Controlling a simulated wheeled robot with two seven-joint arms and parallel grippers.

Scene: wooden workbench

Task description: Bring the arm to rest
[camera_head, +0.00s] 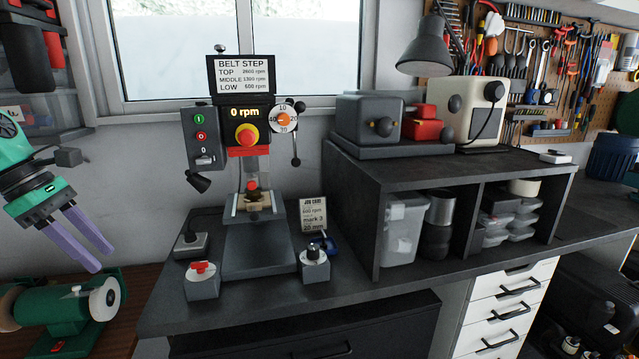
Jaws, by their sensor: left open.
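My left arm comes in at the left edge, with a green and grey wrist. My left gripper (101,260) has two long purple fingers that point down and to the right. The fingers are apart with nothing between them. The gripper hangs in front of the pale wall, left of the drill press (259,242) and above the green bench grinder (50,306); it appears clear of both. The drill press display reads 0 rpm. My right gripper is not in view.
A grey block with a red piece (202,281) and a grey block with a dark knob (315,264) stand before the press. A job card (312,215) stands behind. A dark shelf unit (420,160) fills the bench's right side. Open air separates gripper and press.

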